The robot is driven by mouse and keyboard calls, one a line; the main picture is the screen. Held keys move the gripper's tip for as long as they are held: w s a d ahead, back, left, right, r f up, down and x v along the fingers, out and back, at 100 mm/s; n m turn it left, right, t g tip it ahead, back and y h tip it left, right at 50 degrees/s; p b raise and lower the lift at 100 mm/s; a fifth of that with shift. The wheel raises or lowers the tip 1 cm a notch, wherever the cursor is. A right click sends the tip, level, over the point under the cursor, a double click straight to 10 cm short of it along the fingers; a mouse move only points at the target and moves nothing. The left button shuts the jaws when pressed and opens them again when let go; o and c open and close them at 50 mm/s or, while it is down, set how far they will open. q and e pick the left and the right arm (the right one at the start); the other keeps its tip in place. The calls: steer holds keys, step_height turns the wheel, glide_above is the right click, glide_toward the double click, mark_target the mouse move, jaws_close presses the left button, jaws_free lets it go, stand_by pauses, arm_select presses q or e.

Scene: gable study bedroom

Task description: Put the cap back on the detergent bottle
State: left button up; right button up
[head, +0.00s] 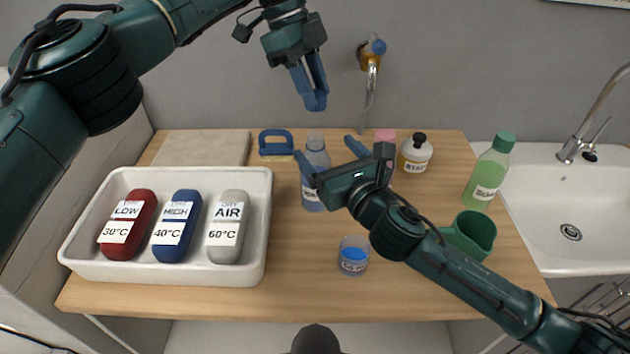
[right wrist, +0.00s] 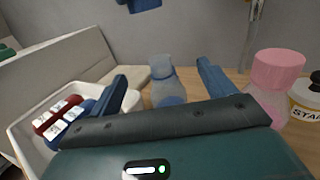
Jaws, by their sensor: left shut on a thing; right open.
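The translucent blue bottle (head: 315,188), which I take as the detergent bottle, stands upright on the wooden worktop with no coloured cap visible on its pale top. It also shows in the right wrist view (right wrist: 162,72). My right gripper (head: 330,157) is open, its blue fingers on either side of the bottle in the picture; contact cannot be told. It also shows in the right wrist view (right wrist: 165,88). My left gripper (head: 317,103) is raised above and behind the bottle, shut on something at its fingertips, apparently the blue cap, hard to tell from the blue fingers.
A white tray (head: 160,277) with three labelled pieces stands left. A blue-handled brush (head: 276,137) is behind. A clear cup (head: 353,257) of blue liquid stands in front. A pink-capped bottle (right wrist: 278,72), starch bottle (head: 415,152), green jug (head: 470,235) and green bottle (head: 488,175) stand right.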

step_height(320, 180, down, 7)
steer(key=x, duration=0.7)
steer(key=shift+w+a+f, duration=0.15)
steer(key=shift+w+f, duration=0.05)
steer(key=shift+w, duration=0.1)
steer(key=c, duration=1.4)
arm_select(q)
glide_above(317, 136)
steer(key=shift+w+a+f, duration=0.15)
steer(key=shift+a+f, duration=0.05)
steer(key=shift+f, duration=1.05)
steer(key=shift+w+a+f, duration=0.1)
steer(key=shift+a+f, duration=0.1)
steer(key=shift+f, duration=1)
arm_select(e)
steer(key=shift+c, duration=0.2)
arm_select(q)
steer(key=shift+f, duration=0.9)
steer(key=shift+f, duration=0.55)
